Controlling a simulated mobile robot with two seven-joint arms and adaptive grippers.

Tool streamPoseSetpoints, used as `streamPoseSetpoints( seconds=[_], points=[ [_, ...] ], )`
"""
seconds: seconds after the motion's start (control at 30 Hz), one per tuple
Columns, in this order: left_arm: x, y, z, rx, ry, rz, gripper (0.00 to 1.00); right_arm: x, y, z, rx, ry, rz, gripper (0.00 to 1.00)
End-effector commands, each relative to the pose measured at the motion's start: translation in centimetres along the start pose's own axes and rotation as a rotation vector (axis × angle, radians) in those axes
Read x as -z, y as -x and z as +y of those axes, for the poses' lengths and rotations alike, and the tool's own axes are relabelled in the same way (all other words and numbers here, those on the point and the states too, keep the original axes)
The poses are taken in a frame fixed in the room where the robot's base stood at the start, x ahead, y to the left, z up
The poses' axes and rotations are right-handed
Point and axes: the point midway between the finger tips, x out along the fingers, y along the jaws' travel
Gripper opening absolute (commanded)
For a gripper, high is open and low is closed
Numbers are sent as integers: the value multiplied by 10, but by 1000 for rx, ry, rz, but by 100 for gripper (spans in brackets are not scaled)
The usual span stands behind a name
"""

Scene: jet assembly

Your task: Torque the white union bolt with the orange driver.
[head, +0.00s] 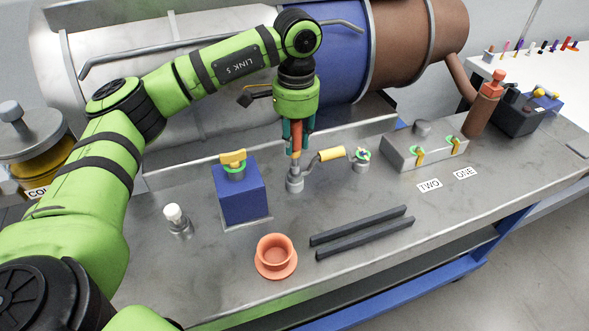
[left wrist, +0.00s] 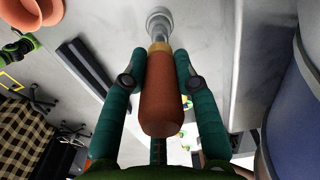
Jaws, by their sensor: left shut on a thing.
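My left gripper (head: 296,150) points down and is shut on the orange driver (head: 296,142), with a teal finger on each side of its handle. In the left wrist view the driver's brown-orange handle (left wrist: 162,100) sits between the fingers (left wrist: 160,84). Its gold collar and grey shaft reach to a round grey fitting (head: 295,184). The driver's tip appears to be at this fitting, but I cannot tell whether it is seated. A white-topped bolt-like piece (head: 174,214) stands on a grey fitting farther left. Any bolt under the driver's tip is hidden. My right gripper is not in view.
A yellow-handled part (head: 331,154) leans close to the driver's fitting. A blue block (head: 240,192) stands to the left. An orange flanged cup (head: 275,256) and two dark rails (head: 362,232) lie in front. A grey box (head: 425,147) stands right. The jet body (head: 330,50) lies behind.

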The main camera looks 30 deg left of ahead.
Motion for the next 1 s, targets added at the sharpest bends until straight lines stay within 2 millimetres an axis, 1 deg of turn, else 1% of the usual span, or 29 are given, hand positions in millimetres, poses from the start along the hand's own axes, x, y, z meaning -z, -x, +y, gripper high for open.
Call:
streamPoseSetpoints(
  seconds=[0.33,0.5,0.57,1.0],
  points=[
    [0,12,0,0,1,2,0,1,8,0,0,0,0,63],
    [0,13,0,-1,35,1,0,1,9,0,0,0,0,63],
    [0,13,0,-1,99,0,0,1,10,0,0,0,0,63],
    [1,13,0,-10,785,-11,0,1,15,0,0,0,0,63]
  ],
)
